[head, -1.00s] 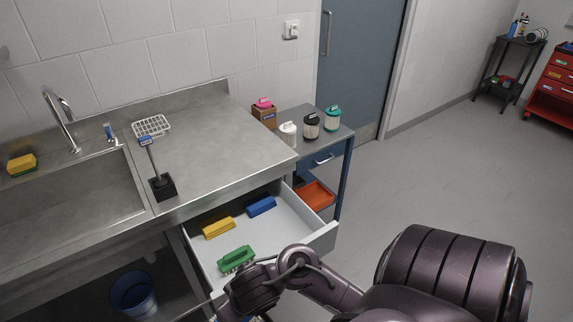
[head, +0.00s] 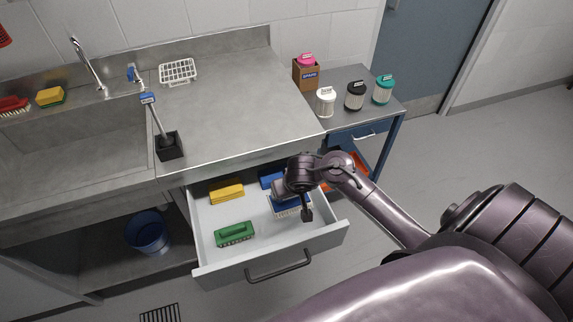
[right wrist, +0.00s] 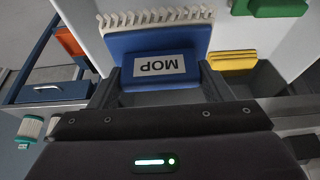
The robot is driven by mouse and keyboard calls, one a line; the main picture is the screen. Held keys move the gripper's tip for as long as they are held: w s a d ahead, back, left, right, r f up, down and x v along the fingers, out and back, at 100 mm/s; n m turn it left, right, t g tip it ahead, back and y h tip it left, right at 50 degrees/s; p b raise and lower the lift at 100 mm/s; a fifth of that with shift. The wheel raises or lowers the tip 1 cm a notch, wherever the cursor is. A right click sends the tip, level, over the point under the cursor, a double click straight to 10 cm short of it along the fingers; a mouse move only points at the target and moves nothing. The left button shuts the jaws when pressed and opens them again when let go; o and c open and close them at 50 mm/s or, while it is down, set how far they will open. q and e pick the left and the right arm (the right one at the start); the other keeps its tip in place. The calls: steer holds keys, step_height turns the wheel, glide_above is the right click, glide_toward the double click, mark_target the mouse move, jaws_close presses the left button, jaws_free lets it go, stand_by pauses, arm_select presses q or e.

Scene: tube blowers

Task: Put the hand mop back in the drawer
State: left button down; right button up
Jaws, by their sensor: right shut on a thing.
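The hand mop (head: 289,207) is blue with a white fringe and sits over the right part of the open drawer (head: 222,267). In the right wrist view the mop (right wrist: 125,44) shows its white MOP label between the fingers. My right gripper (head: 284,190) is shut on it, and the gripper also shows in the right wrist view (right wrist: 158,74). I cannot tell whether the fringe touches the drawer floor. My left gripper is not in view.
The drawer also holds a yellow brush (head: 226,191), a green brush (head: 234,233) and a blue item (head: 270,177), partly hidden by my wrist. The steel counter (head: 235,105) overhangs the drawer's back. A blue cart (head: 345,110) with canisters stands right.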

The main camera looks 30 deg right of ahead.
mark_target(292, 201)
steer(key=f+b, duration=0.1)
steer(key=f, duration=0.5)
steer(key=shift+d+f, duration=0.15)
steer(key=shift+d, duration=0.05)
steer(key=shift+a+f, duration=0.1)
steer(key=shift+f, duration=0.45)
step_height(292, 201, down, 3)
steer(key=shift+f+b, duration=0.15)
steer(key=shift+b, duration=0.45)
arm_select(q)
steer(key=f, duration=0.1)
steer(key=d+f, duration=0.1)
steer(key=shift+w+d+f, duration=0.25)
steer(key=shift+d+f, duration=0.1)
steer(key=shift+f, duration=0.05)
arm_select(e)
steer(key=shift+f, duration=0.15)
steer(key=shift+f, duration=0.15)
steer(key=o, duration=0.9)
steer(key=shift+o, duration=0.2)
